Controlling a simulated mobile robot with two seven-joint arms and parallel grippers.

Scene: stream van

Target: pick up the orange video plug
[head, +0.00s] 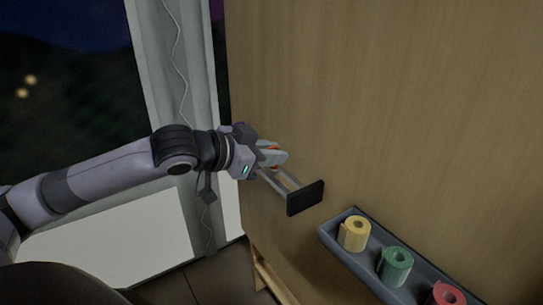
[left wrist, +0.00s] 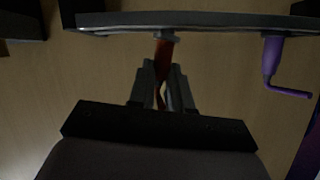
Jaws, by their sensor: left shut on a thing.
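The orange video plug (left wrist: 163,52) hangs upright at a dark rack bar (left wrist: 215,19) in the left wrist view, its upper end at the bar. My left gripper (left wrist: 162,72) is shut on its lower part, one finger on each side. In the head view my left gripper (head: 273,158) is close to the wooden wall, and only a little orange shows between its fingers. The fingers hide most of the plug there. I cannot tell whether the plug is still seated in the rack. My right gripper is in neither view.
A purple plug (left wrist: 271,60) with a bent end hangs from the same bar, right of the orange one. A grey tray (head: 328,235) holds yellow, green and red tape rolls.

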